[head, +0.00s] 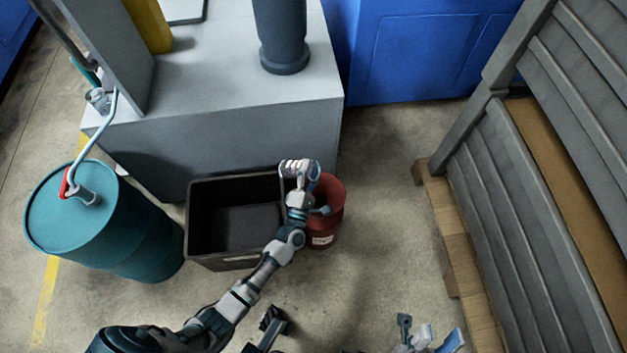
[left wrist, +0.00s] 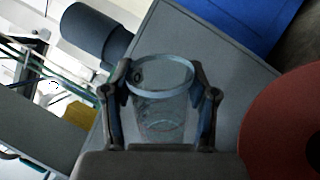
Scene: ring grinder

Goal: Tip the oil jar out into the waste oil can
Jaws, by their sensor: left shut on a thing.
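The oil jar (left wrist: 163,108) is a clear glass vessel with a round rim, seen between the fingers in the left wrist view. My left gripper (left wrist: 163,95) is shut on its sides. In the head view this gripper (head: 301,178) is over the gap between the black bin and the red waste oil can (head: 325,232), partly covering the can's top. The jar looks clear; I cannot tell its tilt or whether oil is in it. The red can also shows at the right of the left wrist view (left wrist: 282,125). My right gripper (head: 427,338) shows only partly at the bottom edge.
A black open bin (head: 234,262) stands directly left of the can, against a grey machine base (head: 215,130). A teal drum (head: 130,245) with a pump stands further left. A wooden pallet with grey crates (head: 530,200) is at the right. Floor right of the can is clear.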

